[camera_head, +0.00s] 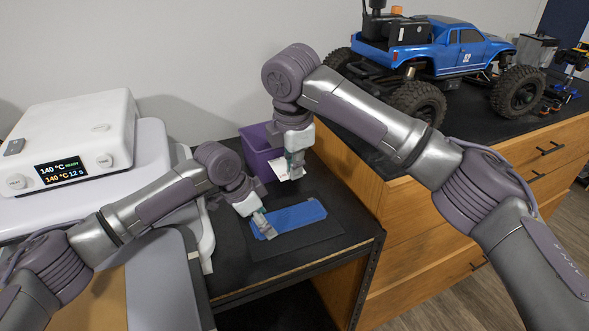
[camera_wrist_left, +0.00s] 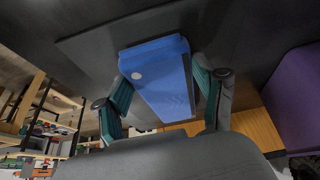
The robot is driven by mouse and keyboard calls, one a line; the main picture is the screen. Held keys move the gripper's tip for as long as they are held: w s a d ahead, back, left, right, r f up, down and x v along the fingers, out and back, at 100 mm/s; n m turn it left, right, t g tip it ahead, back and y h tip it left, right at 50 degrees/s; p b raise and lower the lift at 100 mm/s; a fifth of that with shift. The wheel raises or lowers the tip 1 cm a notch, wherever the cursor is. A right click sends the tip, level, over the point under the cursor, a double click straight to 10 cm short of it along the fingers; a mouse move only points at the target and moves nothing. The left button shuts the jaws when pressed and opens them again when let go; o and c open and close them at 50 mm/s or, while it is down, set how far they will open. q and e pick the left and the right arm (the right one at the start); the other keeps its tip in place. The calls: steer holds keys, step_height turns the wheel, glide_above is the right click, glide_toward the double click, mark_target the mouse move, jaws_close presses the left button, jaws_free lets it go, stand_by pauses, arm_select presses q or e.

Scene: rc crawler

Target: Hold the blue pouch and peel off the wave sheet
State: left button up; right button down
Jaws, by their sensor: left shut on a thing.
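The blue pouch (camera_head: 300,215) lies flat on a dark mat on the low black table. My left gripper (camera_head: 265,228) is shut on the near left end of the pouch. In the left wrist view the pouch (camera_wrist_left: 160,80) runs between the two teal-padded fingers (camera_wrist_left: 165,100), with a pale round spot on its face. My right gripper (camera_head: 291,170) is above and behind the pouch, in front of the purple bin. A small white sheet (camera_head: 280,168) shows at its fingertips; whether the fingers are closed on it is too small to tell. No wave pattern is readable.
The purple bin (camera_head: 258,152) stands at the back of the low table. A white heating device (camera_head: 70,145) with a lit display is at the left. A blue RC crawler (camera_head: 440,50) stands on the higher wooden cabinet (camera_head: 440,230) at the right. The mat (camera_head: 322,231) has bare room around the pouch.

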arm_select(q)
steer(key=o, duration=1.2)
